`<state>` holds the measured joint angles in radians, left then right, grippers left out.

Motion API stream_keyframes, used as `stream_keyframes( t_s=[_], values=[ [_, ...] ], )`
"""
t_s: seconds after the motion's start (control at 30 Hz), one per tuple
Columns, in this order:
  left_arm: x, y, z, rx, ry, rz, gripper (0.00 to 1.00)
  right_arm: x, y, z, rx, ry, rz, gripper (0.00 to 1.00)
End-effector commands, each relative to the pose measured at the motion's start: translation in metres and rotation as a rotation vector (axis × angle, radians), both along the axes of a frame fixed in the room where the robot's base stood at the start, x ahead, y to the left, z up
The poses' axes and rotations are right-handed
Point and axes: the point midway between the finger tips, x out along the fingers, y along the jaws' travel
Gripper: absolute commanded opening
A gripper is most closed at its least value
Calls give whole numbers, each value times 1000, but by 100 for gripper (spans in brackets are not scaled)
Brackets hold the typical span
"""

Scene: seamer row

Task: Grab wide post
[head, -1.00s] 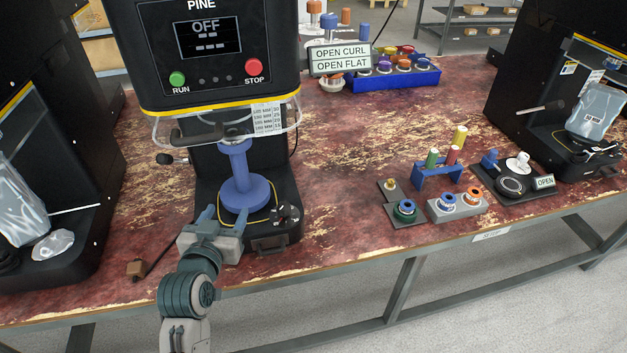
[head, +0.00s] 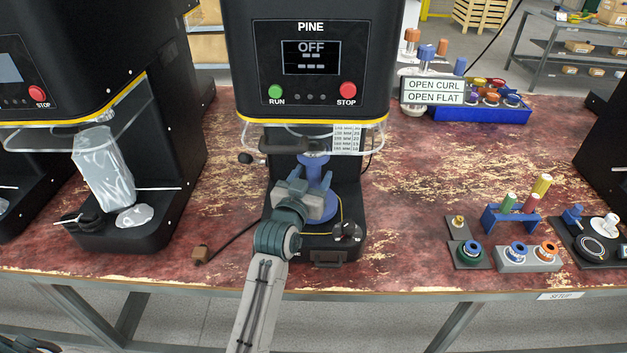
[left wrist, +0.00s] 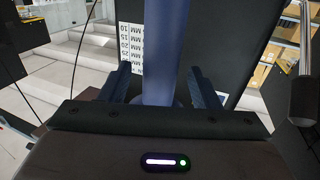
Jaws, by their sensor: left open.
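The blue post (head: 313,161) with a wide round flange stands upright on the bed of the PINE machine (head: 311,60). Its lower part is largely hidden behind my left gripper (head: 312,178) in the head view. In the left wrist view the blue post (left wrist: 160,50) rises between the two fingers of my left gripper (left wrist: 160,85). The fingers are apart, one on each side of the shaft, with visible gaps. The gripper is open.
A clear guard (head: 375,137) hangs just above the post. A dark knob (head: 347,231) sits on the bed at right. A blue rack of coloured posts (head: 508,218) and a grey tray (head: 520,262) stand to the right. The table between is clear.

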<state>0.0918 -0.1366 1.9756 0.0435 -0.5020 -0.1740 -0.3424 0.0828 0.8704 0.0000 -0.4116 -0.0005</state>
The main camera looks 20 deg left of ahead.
Motion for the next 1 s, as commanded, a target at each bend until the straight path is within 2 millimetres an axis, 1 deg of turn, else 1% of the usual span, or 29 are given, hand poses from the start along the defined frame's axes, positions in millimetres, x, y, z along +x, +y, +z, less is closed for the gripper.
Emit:
stream_keyframes(
  t_s=[0.03,0.13,0.37,0.47,0.5,0.57,0.63,0.7,1.0],
  values=[
    [7,0,3,1,-2,0,57,-3,0,0,0,1,-1,47],
    [14,0,1,1,-2,1,57,-7,0,-2,0,1,-1,47],
    [16,0,0,1,-1,1,57,-8,0,-3,0,1,-1,47],
    [16,0,0,0,-1,1,39,-8,0,-3,0,1,-1,47],
    [15,0,0,0,-1,1,31,-8,0,-3,0,1,-1,47],
    [15,-1,0,0,-1,0,19,-8,0,-3,0,1,-1,47],
    [15,-1,0,0,-1,0,6,-8,0,-3,0,1,-1,47],
    [15,0,2,0,-4,1,0,-8,0,-3,0,2,-1,47],
    [15,-1,4,0,-4,1,0,-8,0,-1,0,-2,-1,47]
  ],
)
